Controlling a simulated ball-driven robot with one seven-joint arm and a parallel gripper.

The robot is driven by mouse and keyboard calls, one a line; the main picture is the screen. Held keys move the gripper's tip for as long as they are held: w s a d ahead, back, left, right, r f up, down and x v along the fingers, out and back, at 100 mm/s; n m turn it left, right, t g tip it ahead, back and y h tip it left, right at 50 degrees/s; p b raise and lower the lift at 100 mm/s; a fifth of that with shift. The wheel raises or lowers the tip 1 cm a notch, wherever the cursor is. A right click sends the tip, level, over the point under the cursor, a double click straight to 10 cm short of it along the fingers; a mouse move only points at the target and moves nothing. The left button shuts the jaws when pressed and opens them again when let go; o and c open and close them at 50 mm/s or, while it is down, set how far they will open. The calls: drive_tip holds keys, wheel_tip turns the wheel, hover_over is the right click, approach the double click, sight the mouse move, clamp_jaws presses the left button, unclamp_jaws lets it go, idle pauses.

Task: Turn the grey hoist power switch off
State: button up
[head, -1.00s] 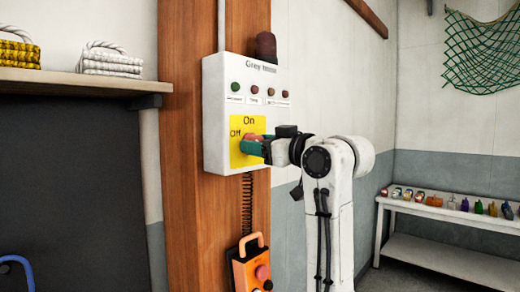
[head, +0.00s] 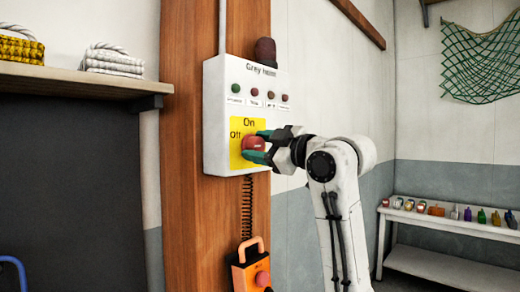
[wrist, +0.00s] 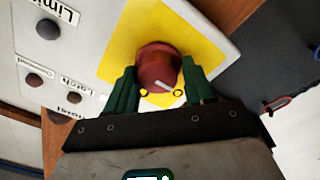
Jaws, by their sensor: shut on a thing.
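The grey hoist control box (head: 212,120) is a white box on a wooden post, labelled "Grey hoist". Its power switch is a red round knob (head: 252,143) on a yellow plate (head: 236,158) marked "On" above and "Off" to the left. My gripper (head: 259,145) is shut on the knob, one green finger above and one below it. In the wrist view the knob (wrist: 157,66) sits between both fingers, its white pointer line clear of them. That line points toward the lower right of the wrist picture.
Small indicator lights (head: 254,92) sit above the yellow plate, and a dark red dome (head: 265,50) tops the box. An orange pendant (head: 250,270) hangs below on a coiled cord. A shelf with ropes (head: 80,80) is at left, a bench (head: 445,222) at right.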

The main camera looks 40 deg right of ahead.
drive_tip(key=shift+r, duration=0.35)
drive_tip(key=o, duration=0.7)
drive_tip(key=shift+d, duration=0.1)
drive_tip(key=shift+c, duration=0.2)
drive_tip(key=shift+o, duration=1)
drive_tip(key=shift+f, duration=0.15)
drive_tip(key=shift+f, duration=0.1)
drive_tip(key=s+b, duration=0.2)
drive_tip(key=s, duration=0.8)
drive_tip(key=shift+s+d+f, duration=0.2)
drive_tip(key=shift+s+f, duration=0.05)
drive_tip(key=shift+s, duration=0.1)
